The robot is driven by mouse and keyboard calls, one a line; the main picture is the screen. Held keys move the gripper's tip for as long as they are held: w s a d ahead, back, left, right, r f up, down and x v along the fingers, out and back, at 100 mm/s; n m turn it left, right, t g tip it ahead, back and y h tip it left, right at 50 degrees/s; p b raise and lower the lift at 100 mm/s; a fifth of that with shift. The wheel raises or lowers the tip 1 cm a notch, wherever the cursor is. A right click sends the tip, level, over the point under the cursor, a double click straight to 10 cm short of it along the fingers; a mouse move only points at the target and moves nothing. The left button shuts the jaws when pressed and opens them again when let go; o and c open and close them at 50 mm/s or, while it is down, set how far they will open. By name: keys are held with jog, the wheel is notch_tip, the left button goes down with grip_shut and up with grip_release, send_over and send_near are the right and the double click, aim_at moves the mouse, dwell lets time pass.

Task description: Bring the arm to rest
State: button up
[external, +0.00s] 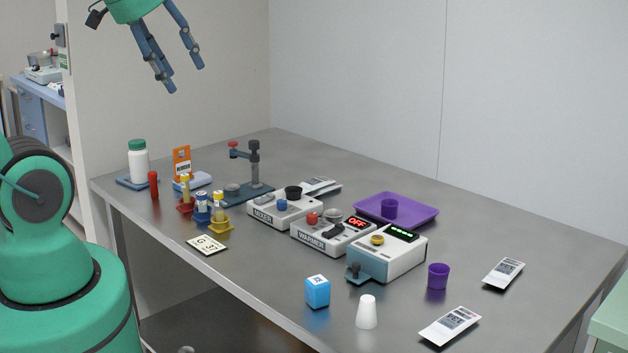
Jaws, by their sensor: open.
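My gripper (184,78) hangs at the upper left of the external view, high above the back left part of the metal table (520,235). Its blue-grey fingers point down and stand apart. It is open, with nothing between the fingers. The upper part of my arm runs out of the frame at the top. My green base stands at the left, beside the table's front edge.
On the table stand a white bottle (138,162), a small press stand (254,170), a mixer (286,212), a warmer (331,238), a white-teal device (388,258), a purple tray (420,212), a purple cup (438,276), a blue box (317,291) and a white cup (367,312). The back right is clear.

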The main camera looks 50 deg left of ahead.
notch_tip(320, 180, down, 2)
jog(key=shift+f+b, duration=0.25)
jog(key=shift+b, duration=0.55)
